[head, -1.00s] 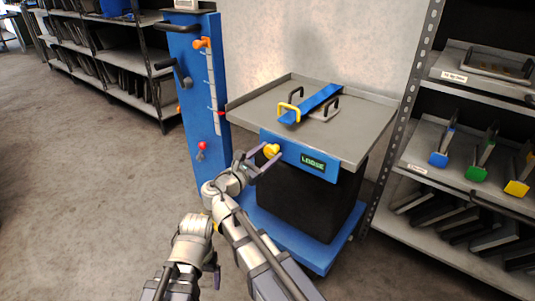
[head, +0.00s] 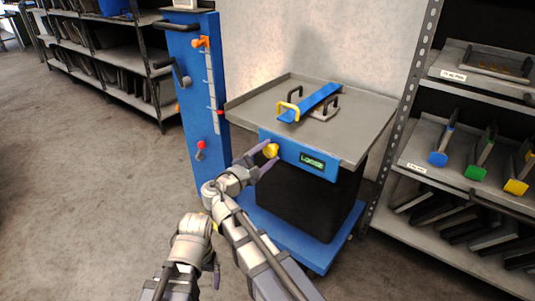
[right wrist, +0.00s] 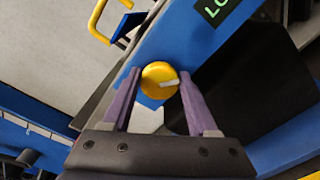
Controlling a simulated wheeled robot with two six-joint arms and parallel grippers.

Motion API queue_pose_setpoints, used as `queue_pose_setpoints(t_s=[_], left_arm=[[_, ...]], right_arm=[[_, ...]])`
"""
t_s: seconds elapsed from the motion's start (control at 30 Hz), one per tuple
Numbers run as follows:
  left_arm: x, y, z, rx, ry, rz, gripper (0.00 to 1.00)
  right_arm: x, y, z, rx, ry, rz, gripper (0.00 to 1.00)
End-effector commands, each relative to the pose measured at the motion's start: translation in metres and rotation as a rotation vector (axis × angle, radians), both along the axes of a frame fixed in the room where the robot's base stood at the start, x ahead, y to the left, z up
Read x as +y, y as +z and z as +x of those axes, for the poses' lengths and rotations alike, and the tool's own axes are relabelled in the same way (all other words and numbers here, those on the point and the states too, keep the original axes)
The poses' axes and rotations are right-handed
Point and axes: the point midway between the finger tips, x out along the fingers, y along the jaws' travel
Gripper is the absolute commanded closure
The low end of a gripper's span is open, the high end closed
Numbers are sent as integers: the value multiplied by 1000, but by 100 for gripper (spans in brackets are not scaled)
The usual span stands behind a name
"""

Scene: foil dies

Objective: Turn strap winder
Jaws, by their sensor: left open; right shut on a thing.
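The strap winder is a yellow round knob (head: 271,150) on the blue front panel (head: 291,154) of the cart. In the right wrist view the knob (right wrist: 159,79) shows a pale pointer mark directed to the right. My right gripper (head: 262,162) has its two purple fingers on either side of the knob and is shut on it. A green-lit display (head: 311,160) beside the knob reads LOOSE.
A blue column (head: 192,110) with levers stands left of the cart. A shelf rack (head: 403,130) with coloured-handled tools stands close on the right. Another rack (head: 110,88) is at the back left. The floor (head: 80,200) at left is clear.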

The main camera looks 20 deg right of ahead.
Motion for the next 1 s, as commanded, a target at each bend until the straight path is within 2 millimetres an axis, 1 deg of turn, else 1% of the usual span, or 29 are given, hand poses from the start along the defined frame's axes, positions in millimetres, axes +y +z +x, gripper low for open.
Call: queue_pose_setpoints(t_s=[0.2,0.63,0.67,0.9,1.0], left_arm=[[0,0,0,0,0,0,12],[0,0,0,0,0,0,12],[0,0,0,0,0,0,12],[0,0,0,0,0,0,12],[0,0,0,0,0,0,12]], right_arm=[[0,0,0,-31,0,24,96],[0,0,0,-34,-1,28,96],[0,0,0,-34,-1,28,38],[0,0,0,-34,0,26,12],[0,0,0,-34,0,26,12]])
